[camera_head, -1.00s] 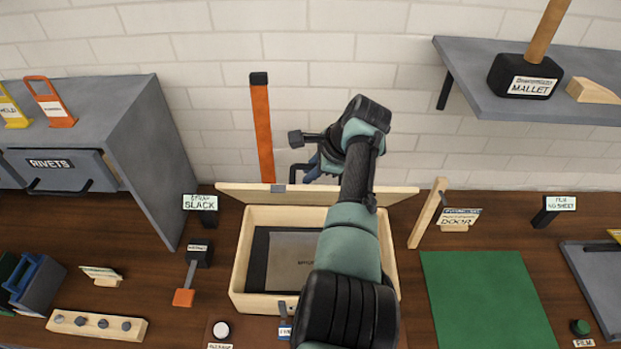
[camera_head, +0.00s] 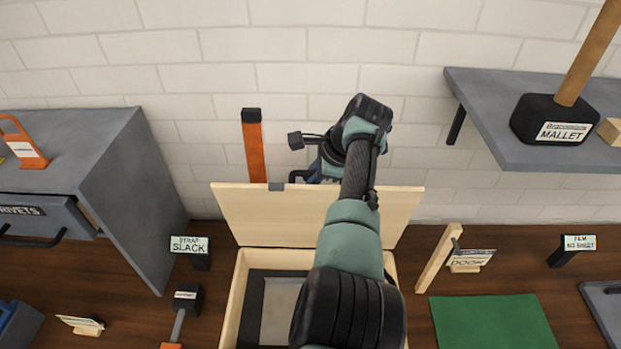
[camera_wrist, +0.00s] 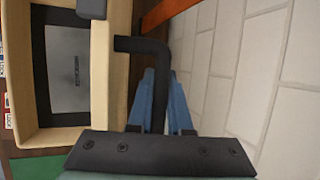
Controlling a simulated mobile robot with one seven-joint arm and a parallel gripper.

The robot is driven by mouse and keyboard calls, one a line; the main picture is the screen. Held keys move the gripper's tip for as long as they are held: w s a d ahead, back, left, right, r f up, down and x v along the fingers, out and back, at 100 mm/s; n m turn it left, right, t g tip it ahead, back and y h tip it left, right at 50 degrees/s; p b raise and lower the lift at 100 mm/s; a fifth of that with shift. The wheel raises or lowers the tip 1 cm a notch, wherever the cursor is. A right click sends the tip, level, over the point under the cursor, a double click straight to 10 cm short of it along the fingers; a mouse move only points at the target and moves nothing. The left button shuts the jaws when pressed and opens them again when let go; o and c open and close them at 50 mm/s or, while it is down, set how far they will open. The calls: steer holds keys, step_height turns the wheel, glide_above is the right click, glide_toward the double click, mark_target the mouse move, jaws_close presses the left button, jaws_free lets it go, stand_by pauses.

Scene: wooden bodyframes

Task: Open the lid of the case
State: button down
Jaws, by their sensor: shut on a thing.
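The wooden case (camera_head: 235,300) stands open on the bench, with a dark-bordered grey panel (camera_head: 282,305) inside. Its pale wooden lid (camera_head: 275,215) stands raised at the back edge, its inner face showing. A small grey catch (camera_head: 277,187) sits on the lid's top edge. My gripper (camera_head: 318,168) is behind the lid's top edge, partly hidden by my arm. In the wrist view, my gripper's blue fingers (camera_wrist: 160,95) are closed around a black bent handle (camera_wrist: 142,45) beside the lid (camera_wrist: 120,60).
An orange post (camera_head: 256,145) stands behind the lid, left of my gripper, near the brick wall (camera_head: 290,75). A grey cabinet (camera_head: 125,190) is on the left. A shelf with a mallet (camera_head: 550,118) overhangs on the right. A green mat (camera_head: 490,320) lies right of the case.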

steer(key=shift+f, duration=0.3)
steer(key=c, duration=1.2)
jaws_free()
steer(key=shift+o, duration=0.4)
steer(key=shift+w, duration=0.15)
steer(key=b+v, duration=0.2)
steer(key=v, duration=1.1)
steer(key=shift+b, duration=0.3)
